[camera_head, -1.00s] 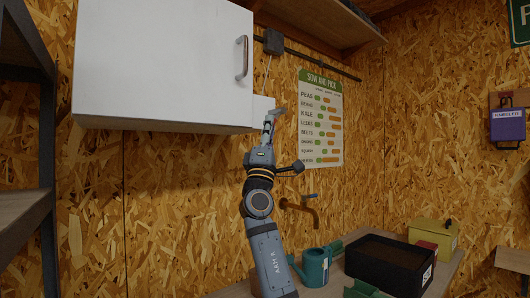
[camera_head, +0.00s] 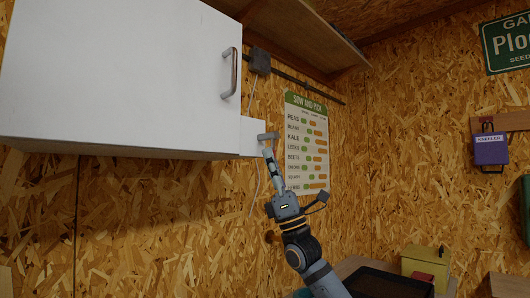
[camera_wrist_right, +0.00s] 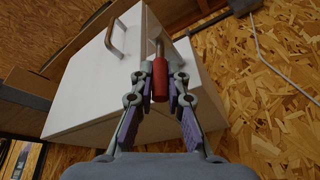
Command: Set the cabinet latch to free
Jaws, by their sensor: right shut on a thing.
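The white cabinet (camera_head: 120,75) hangs on the wall at upper left, its door shut. A small white latch block (camera_head: 251,137) sits at its lower right side, with a short grey lever (camera_head: 268,136) sticking out to the right. My right gripper (camera_head: 268,152) reaches up from below to this lever. In the right wrist view, my right gripper (camera_wrist_right: 159,77) is shut around a red grip (camera_wrist_right: 160,88) on a metal rod, in front of the cabinet (camera_wrist_right: 95,90). The fingers hide part of the latch. My left gripper is not in view.
The cabinet's bar handle (camera_head: 231,72) is above the latch. A planting poster (camera_head: 307,145) and a cable hang on the wall close to my right gripper. A shelf (camera_head: 300,35) runs overhead. A yellow box (camera_head: 426,265) and a black tray (camera_head: 385,284) stand on the bench below.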

